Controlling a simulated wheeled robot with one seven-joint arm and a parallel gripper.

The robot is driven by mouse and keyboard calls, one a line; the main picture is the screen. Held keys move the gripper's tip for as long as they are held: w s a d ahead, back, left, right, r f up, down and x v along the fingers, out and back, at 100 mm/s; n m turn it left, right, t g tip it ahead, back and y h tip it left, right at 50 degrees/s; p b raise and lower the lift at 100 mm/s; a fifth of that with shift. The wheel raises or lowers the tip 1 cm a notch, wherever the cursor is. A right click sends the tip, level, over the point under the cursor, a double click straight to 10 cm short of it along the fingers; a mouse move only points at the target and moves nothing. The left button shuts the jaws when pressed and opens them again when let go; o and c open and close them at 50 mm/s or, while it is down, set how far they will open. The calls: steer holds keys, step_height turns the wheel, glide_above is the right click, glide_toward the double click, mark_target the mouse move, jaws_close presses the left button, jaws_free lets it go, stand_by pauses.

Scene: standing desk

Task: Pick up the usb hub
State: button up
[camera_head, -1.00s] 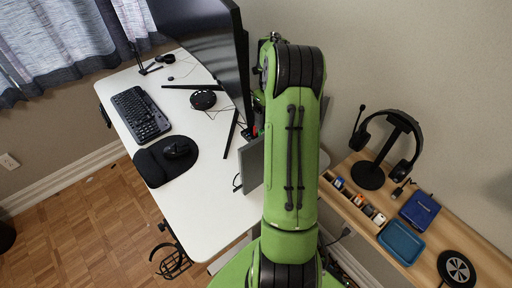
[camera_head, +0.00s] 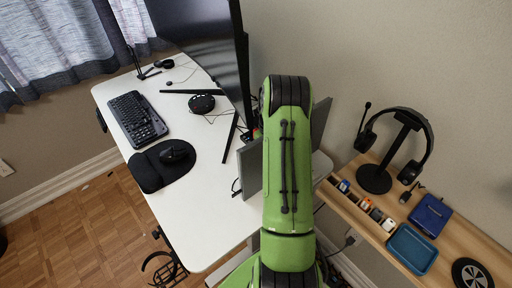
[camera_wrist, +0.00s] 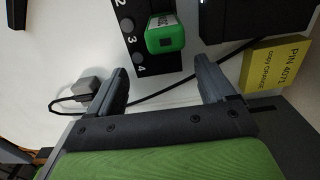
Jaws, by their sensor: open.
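In the wrist view, a flat black strip with round buttons numbered 2, 3 and 4 (camera_wrist: 127,32), which looks like the usb hub, lies on the white desk. A green block with a pale label (camera_wrist: 165,38) sits on or against its right side. My gripper (camera_wrist: 162,74) is open and empty, and the strip's numbered end lies between and beyond its fingertips. The strip's far end is cut off by the frame's top edge. In the head view my green arm covers the gripper, and I cannot make out the hub there.
A yellow note (camera_wrist: 275,66) and a black box (camera_wrist: 255,18) lie right of the strip; a cable runs past its end. A grey plug (camera_wrist: 88,87) is at left. In the head view, a monitor (camera_head: 203,50) stands left of my arm and a wooden shelf (camera_head: 345,207) right.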

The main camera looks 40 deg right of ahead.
steer(key=shift+f, duration=0.3)
steer(key=shift+r, duration=0.1)
steer(key=shift+c, duration=0.6)
steer(key=c, duration=1.3)
steer(key=shift+o, duration=0.2)
